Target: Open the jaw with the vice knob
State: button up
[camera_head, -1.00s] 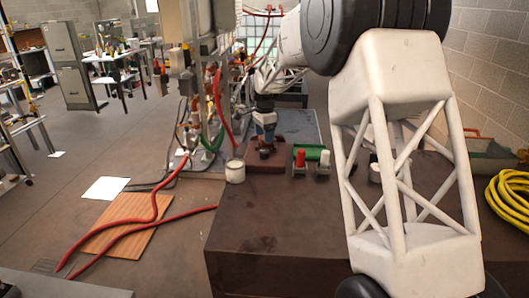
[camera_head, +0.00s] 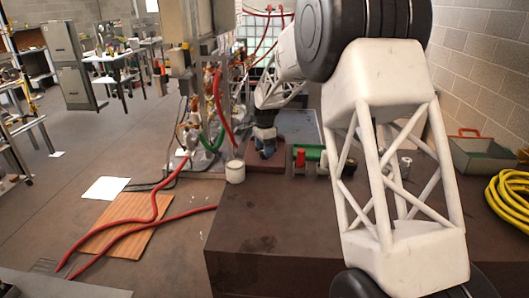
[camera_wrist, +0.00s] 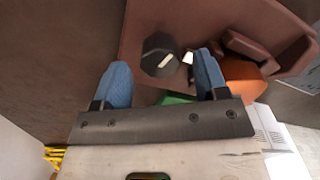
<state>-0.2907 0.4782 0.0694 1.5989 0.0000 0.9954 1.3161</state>
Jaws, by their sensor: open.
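The vice knob (camera_wrist: 158,45) is dark and faceted, with a pale mark on its face, in the wrist view. It is on or beside the reddish-brown vice body (camera_wrist: 205,12). A rounded reddish-brown part and an orange piece (camera_wrist: 242,78) lie to its right. My gripper (camera_wrist: 163,62) is open, with its blue fingers apart on either side of the knob in the picture. I cannot tell whether they touch it. In the head view my gripper (camera_head: 266,150) is low over the brown vice base (camera_head: 268,168), hiding the knob.
A white cup (camera_head: 235,171) stands left of the vice. A green item with a red part (camera_head: 300,157) is close on the right. A grey tray (camera_head: 485,158) and yellow hose (camera_head: 508,196) lie far right. The brown bench front (camera_head: 270,240) is clear.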

jog(key=shift+f, duration=0.95)
jog(key=shift+c, duration=0.2)
jog(key=c, duration=0.9)
